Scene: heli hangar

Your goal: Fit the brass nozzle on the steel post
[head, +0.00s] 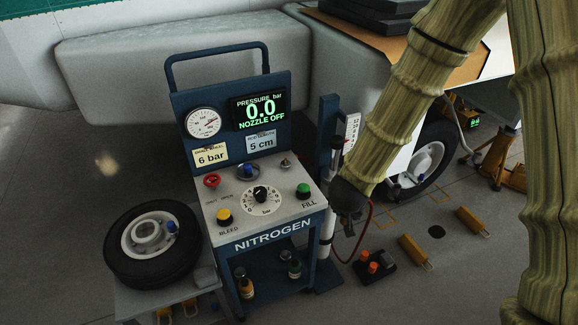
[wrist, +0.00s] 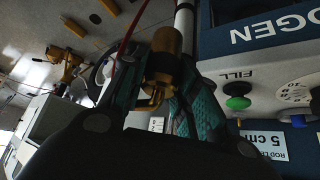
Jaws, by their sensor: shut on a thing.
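My gripper (head: 349,203) is low beside the right side of the nitrogen cart, by a pale upright rod (head: 327,226). In the wrist view its teal-padded fingers (wrist: 166,92) are shut on the brass nozzle (wrist: 167,42). The head view does not show the nozzle clearly. The pale rod also shows in the wrist view (wrist: 184,20), just beyond the nozzle; I cannot tell if they touch. A small metal stub (head: 285,164) stands at the back right of the cart top. I cannot tell which of these is the steel post.
The blue nitrogen cart (head: 277,240) has a display (head: 260,109) reading 0.0 bar, NOZZLE OFF. A red hose (head: 361,238) hangs by my gripper. A wheel (head: 152,240) lies at left. A dark box with orange knobs (head: 375,265) and yellow chocks (head: 415,250) are on the floor.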

